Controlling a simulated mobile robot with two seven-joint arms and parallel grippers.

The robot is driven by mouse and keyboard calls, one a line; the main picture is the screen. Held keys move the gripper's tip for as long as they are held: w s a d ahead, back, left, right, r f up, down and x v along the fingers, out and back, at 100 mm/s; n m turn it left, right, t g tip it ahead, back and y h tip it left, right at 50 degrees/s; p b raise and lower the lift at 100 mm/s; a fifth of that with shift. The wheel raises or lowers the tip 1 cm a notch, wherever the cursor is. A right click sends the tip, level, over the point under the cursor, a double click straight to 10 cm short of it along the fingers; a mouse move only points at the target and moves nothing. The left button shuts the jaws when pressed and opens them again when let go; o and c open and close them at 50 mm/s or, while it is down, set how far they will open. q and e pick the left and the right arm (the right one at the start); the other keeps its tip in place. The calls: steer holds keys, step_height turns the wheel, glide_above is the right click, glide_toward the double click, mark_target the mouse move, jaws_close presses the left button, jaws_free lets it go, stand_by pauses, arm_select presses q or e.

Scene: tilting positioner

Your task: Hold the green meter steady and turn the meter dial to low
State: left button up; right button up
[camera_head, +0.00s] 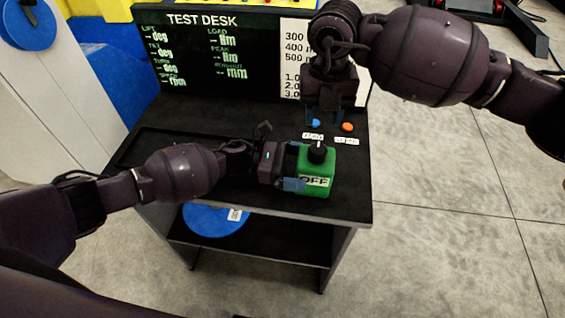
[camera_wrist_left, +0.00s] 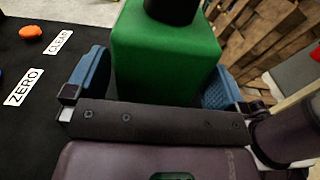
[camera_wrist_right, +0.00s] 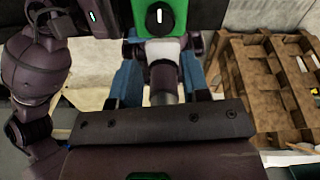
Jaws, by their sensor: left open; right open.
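The green meter (camera_head: 318,182) stands at the desk's front right corner, with a black dial (camera_head: 317,152) on top and a label reading OFF on its front. My left gripper (camera_head: 292,172) is open, low at the meter; in the left wrist view its blue fingers stand on either side of the green body (camera_wrist_left: 165,60). My right gripper (camera_head: 325,116) is open and empty, pointing down behind and above the meter. In the right wrist view the dial (camera_wrist_right: 160,17), with a white pointer line, lies beyond the fingers. Finger contact with the meter cannot be told.
The black test desk (camera_head: 250,195) carries a blue button (camera_head: 316,123) and an orange button (camera_head: 348,126) behind the meter, with ZERO (camera_wrist_left: 23,87) and CLEAR (camera_wrist_left: 58,42) labels. A display panel (camera_head: 215,55) rises at the back. A blue disc (camera_head: 210,222) lies on the shelf below.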

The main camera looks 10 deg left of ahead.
arm_select(q)
steer(key=shift+d, duration=0.95)
